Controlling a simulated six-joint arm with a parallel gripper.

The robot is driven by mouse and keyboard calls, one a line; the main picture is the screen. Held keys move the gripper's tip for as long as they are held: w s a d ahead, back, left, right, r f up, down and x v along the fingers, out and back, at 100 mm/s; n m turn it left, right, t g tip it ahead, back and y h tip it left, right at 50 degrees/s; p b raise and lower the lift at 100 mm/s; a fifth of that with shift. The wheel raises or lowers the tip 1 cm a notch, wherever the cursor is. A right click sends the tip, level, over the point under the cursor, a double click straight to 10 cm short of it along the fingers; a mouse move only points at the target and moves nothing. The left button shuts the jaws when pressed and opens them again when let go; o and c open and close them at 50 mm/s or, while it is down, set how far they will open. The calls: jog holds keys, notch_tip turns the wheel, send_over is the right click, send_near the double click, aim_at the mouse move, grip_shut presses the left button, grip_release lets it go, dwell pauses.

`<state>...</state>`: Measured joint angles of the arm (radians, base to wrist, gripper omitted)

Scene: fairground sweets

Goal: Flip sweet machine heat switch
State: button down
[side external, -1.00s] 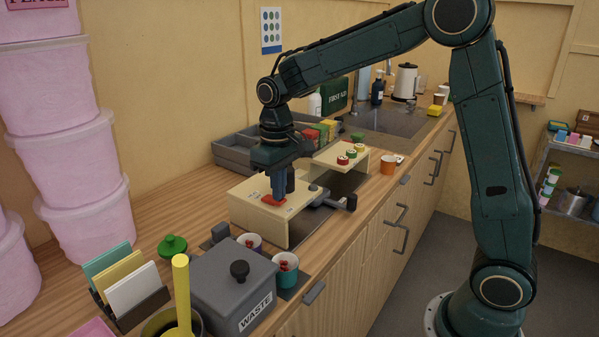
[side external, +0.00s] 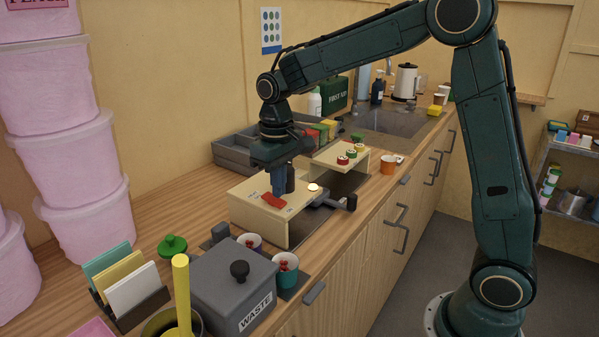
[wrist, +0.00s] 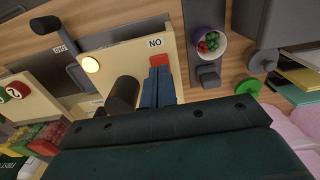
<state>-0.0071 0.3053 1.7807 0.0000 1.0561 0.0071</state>
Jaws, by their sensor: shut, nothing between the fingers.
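The sweet machine's heat switch is a red rocker (side external: 273,201) on top of a cream box (side external: 262,222). The switch looks tilted in the side view. My gripper (side external: 278,195) points down with its blue fingers shut and empty, just above or at the switch; I cannot tell if they touch. In the wrist view, the fingertips (wrist: 159,72) partly cover the red switch (wrist: 158,60), beside the upside-down "ON" label (wrist: 155,43). A round lamp (side external: 313,187) on the box glows pale, and it also glows in the wrist view (wrist: 91,65).
A dark upright cylinder (wrist: 123,95) stands close beside my fingers. A grey waste bin (side external: 232,285) and cups of sweets (side external: 286,272) stand in front of the box. A second cream stand with numbered caps (side external: 342,158) is behind it, near an orange cup (side external: 388,164).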

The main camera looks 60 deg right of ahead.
aim_at(282, 203)
jog(key=shift+r, duration=2.85)
jog(key=s+r+t, duration=0.1)
jog(key=s+t, duration=0.4)
jog(key=s, duration=1.9)
jog(key=shift+s+d+r+t, duration=0.15)
jog(key=shift+s+r+t, duration=0.1)
jog(key=shift+s+t, duration=0.1)
